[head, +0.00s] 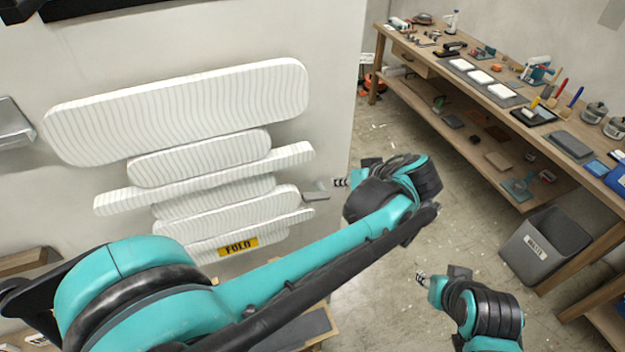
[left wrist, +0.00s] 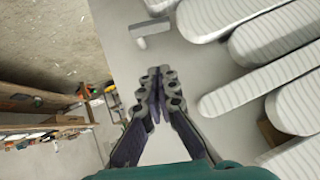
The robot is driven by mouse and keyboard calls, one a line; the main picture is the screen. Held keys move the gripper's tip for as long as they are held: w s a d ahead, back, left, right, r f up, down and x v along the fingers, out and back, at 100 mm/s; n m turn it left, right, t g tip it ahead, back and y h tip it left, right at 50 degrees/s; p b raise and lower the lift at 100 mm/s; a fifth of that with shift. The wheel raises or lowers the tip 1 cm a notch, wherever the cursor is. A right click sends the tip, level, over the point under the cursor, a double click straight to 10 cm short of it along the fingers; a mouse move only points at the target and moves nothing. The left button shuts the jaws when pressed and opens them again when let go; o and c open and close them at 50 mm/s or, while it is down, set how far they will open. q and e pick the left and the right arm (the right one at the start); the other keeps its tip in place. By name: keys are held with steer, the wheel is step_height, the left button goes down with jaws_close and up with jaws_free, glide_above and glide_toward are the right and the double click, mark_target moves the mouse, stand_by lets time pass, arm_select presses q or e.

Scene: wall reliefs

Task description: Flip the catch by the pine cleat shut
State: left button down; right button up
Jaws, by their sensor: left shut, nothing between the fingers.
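A small grey metal catch (head: 316,196) sits on the pale wall by the right ends of the striped white boards, near the wall's right edge. It also shows at the top of the left wrist view (left wrist: 148,28), with a short tab at one end. I cannot tell its position, open or shut. My left gripper (head: 341,183) is just right of the catch in the head view, apart from it in the left wrist view, shut and empty (left wrist: 159,72). My right gripper (head: 421,279) is low over the floor, its fingers too small to read. I cannot surely pick out the pine cleat.
Several striped white boards (head: 180,110) stand out from the wall, with a yellow "FOLD" label (head: 238,246) below. A workbench (head: 480,90) with tools stands at the right, and a grey waste bin (head: 545,248) beside it. Bare floor lies between.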

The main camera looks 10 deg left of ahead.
arm_select(q)
steer(key=b, duration=0.1)
glide_above(313, 194)
steer(key=s+d, duration=0.1)
steer(key=d, duration=0.2)
step_height(313, 194, down, 7)
steer(key=f, duration=0.2)
steer(key=shift+s+a+f, duration=0.3)
steer(key=shift+a+f, duration=0.05)
steer(key=shift+s+a+f, duration=0.15)
steer(key=shift+f, duration=0.35)
steer(key=shift+f+b, duration=0.1)
steer(key=shift+b, duration=0.25)
